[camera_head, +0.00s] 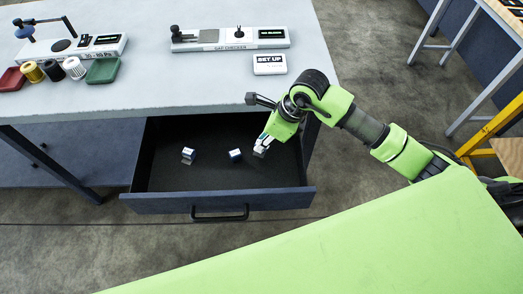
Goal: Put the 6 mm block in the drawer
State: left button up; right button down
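The drawer (155,204) under the grey table is pulled open. My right gripper (262,146) comes in from the right and points down over the right part of the drawer. A small pale shape shows at its fingertips; I cannot tell whether it is a block or the fingers themselves. My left gripper is not in view.
The table edge is close to my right arm.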

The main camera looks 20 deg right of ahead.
jog(key=shift+w+f, duration=0.4)
jog(key=shift+f, duration=0.05)
jog(key=shift+w+f+b, duration=0.2)
jog(key=shift+f+b, duration=0.15)
jog(key=shift+b, duration=0.15)
jog(key=shift+w+f+b, duration=0.1)
jog(key=shift+f+b, duration=0.8)
jog(key=shift+f, duration=0.55)
jog(key=shift+f, duration=0.2)
jog(key=c, duration=1.8)
grip_release()
jog(key=shift+c, duration=0.2)
